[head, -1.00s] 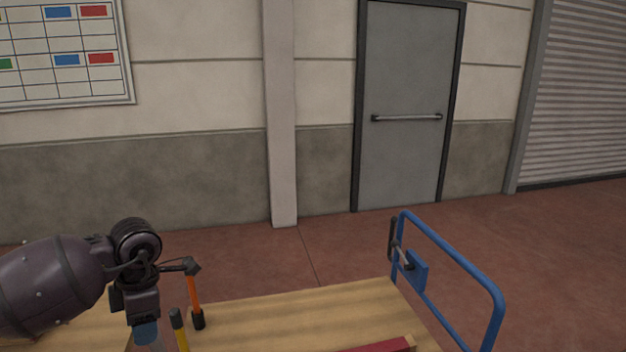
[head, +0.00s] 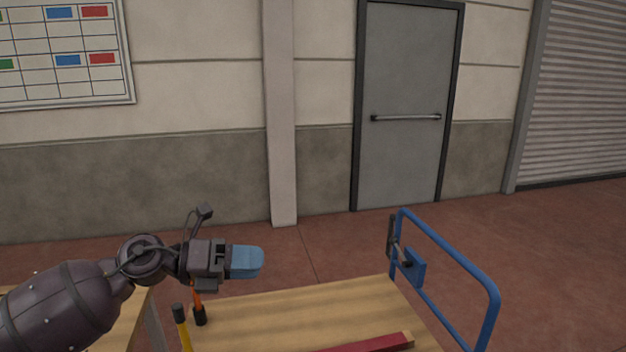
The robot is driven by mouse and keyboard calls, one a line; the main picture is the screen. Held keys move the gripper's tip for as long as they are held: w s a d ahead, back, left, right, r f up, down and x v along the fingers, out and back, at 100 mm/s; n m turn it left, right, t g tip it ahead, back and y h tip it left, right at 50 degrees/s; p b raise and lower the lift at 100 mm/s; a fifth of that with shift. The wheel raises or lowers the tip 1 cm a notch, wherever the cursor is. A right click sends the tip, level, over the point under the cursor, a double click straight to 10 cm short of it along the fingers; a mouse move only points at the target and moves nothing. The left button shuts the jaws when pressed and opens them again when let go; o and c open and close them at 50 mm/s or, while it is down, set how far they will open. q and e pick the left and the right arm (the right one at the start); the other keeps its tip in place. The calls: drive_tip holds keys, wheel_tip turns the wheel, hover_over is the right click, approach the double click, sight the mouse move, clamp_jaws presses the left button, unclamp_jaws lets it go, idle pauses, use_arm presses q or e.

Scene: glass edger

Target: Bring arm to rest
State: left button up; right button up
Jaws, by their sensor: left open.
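My left arm comes in from the lower left of the head view. Its gripper (head: 247,262) points to the right, with blue fingertips, and sits above the left part of the wooden cart top (head: 300,312). The fingers overlap from this side, and nothing shows held between them. My right gripper is outside the view.
On the wooden top are a yellow-handled tool (head: 184,334), an orange-handled tool (head: 198,305) partly behind my gripper, and a red bar (head: 375,345). A blue rail (head: 452,255) rises at the right end. Red floor (head: 340,250) is clear towards the grey door (head: 405,150).

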use_arm(q)
drive_tip(key=a+f+n+t+y, duration=0.5)
drive_tip(key=f+n+t, duration=0.2)
drive_tip(key=n, duration=0.8)
drive_tip(key=a+f+n+t+y, duration=0.55)
drive_tip(key=f+n+t, duration=0.2)
drive_tip(key=n, duration=0.85)
drive_tip(key=s+a+f+n+g+y, duration=0.2)
drive_tip(key=s+a+f+n+g, duration=0.1)
drive_tip(key=s+f, duration=0.8)
drive_tip(key=s+a+f+n+g+y, duration=0.3)
drive_tip(key=s+f+n, duration=0.3)
drive_tip(key=s+f, duration=0.5)
drive_tip(key=shift+s+a+n, duration=0.2)
drive_tip(key=shift+s+n, duration=0.1)
drive_tip(key=shift+s, duration=0.4)
drive_tip(key=shift+y, duration=0.25)
